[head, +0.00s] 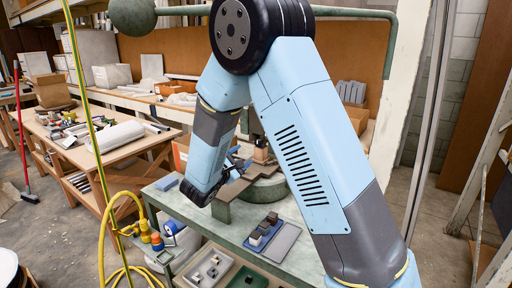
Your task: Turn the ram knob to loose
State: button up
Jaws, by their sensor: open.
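The fly press shows only in parts. Its green ball weight (133,15) is at the top left, and its bent handle (389,65) hangs down at the right. Its round grey-green base (268,192) is on the green bench. My arm covers most of the press body. I cannot make out the ram knob or its setting; it is hidden or too small to tell. My gripper (238,165) is open, small in view, close to the press above its base. I see nothing between its fingers, and cannot tell whether it touches the press.
The green bench (186,203) carries a blue tray with dark blocks (264,229) and a grey plate (282,240). A grey bin (208,265) and green bin (247,279) are at its front. A yellow hose (103,235) hangs at left. A cluttered wooden table (90,152) stands behind.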

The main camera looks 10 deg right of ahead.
aim_at(258, 144)
jog(key=x, duration=1)
jog(key=shift+w+d, duration=0.2)
jog(key=shift+c, duration=0.3)
jog(key=c, duration=1)
